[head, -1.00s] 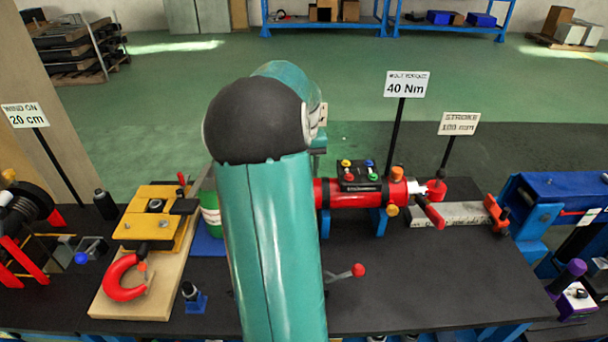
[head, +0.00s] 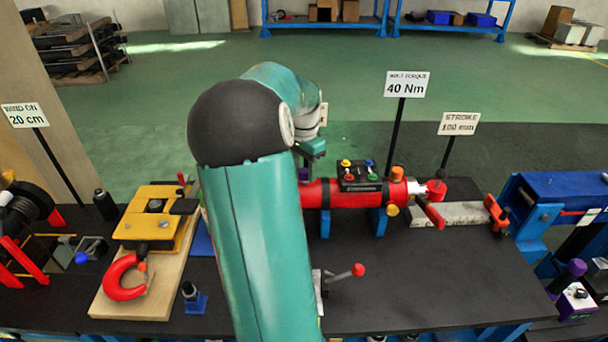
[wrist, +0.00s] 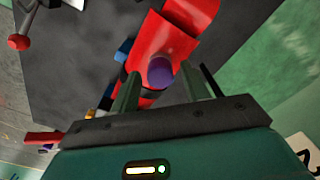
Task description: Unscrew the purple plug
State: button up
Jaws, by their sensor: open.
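The purple plug (wrist: 160,72) shows in the wrist view as a round purple end on the red cylinder (wrist: 168,40). My gripper (wrist: 159,80) is open, with its fingers on either side of the plug in that view and nothing held. I cannot tell how far the fingertips are from it in depth. In the head view the red cylinder (head: 350,193) lies level on the bench, and my wrist (head: 312,148) is above its left end. My arm covers much of that end, and only a small purple patch shows there.
A lever with a red knob (head: 358,270) stands in front of the cylinder. A 40 Nm sign (head: 407,84) stands behind. Another purple-topped part (head: 574,268) is at the far right. The front right bench is bare.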

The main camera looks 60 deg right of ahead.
jog(key=m, duration=0.8)
jog(key=shift+m, duration=0.3)
grip_shut()
jog(key=shift+r, duration=0.1)
dwell(0.3)
jog(key=n, duration=0.3)
jog(key=shift+n, duration=1.1)
